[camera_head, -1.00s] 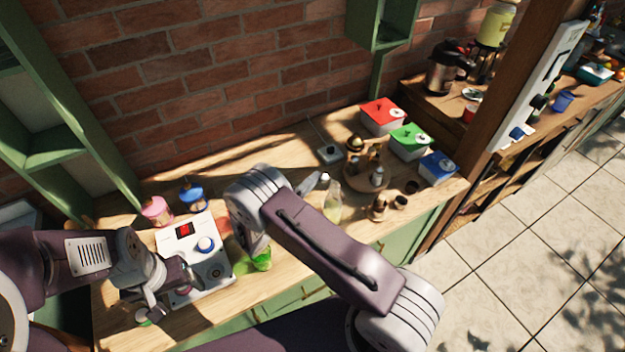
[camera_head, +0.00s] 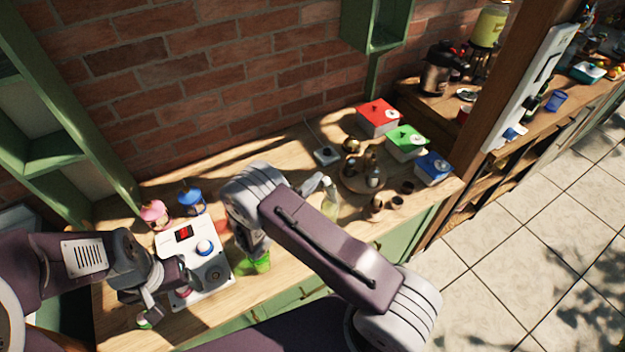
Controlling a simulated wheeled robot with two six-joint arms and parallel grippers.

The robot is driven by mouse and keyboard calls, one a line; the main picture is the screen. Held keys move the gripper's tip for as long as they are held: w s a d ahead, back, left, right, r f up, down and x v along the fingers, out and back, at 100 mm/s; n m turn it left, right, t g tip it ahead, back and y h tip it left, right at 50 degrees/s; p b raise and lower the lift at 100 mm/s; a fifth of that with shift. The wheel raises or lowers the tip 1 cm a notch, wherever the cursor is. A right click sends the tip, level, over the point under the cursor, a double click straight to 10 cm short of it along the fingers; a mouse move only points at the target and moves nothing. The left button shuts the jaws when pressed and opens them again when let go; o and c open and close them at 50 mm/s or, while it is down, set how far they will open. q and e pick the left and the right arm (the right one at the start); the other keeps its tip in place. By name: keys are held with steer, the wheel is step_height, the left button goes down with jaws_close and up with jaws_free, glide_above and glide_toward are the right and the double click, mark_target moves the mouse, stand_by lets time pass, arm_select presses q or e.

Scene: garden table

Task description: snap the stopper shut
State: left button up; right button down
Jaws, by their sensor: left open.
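A pale, clear bottle (camera_head: 331,203) stands upright on the wooden table, right of the middle in the head view. Its top is light; the stopper is too small to make out, so I cannot tell how it sits. A grey tip of my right gripper (camera_head: 312,184) shows just left of the bottle's neck. The rest of that gripper is hidden behind my arm, and I cannot tell whether it touches the bottle. My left gripper (camera_head: 150,309) is open at the table's left front, beside the white control panel (camera_head: 213,248) and far from the bottle.
A green cup (camera_head: 258,263) stands below my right arm. Pink (camera_head: 154,214) and blue (camera_head: 192,202) lantern-like items stand behind the panel. A round wooden stand (camera_head: 352,185) and small brown cups (camera_head: 374,208) are right of the bottle. Red (camera_head: 378,119), green (camera_head: 406,144) and blue (camera_head: 434,168) boxes stand further right.

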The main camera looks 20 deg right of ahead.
steer(key=shift+s, duration=0.1)
stand_by(0.3)
steer(key=shift+s+d+r, duration=0.3)
steer(key=shift+s+d, duration=0.05)
steer(key=shift+s, duration=0.15)
steer(key=shift+w+a, duration=0.1)
steer(key=shift+w, duration=0.05)
steer(key=shift+w+a+r, duration=0.1)
steer(key=shift+w+a, duration=0.1)
steer(key=shift+w, duration=0.2)
steer(key=s+a+r, duration=0.2)
steer(key=s+a, duration=0.1)
steer(key=a, duration=0.3)
steer(key=shift+s, duration=0.3)
stand_by(0.9)
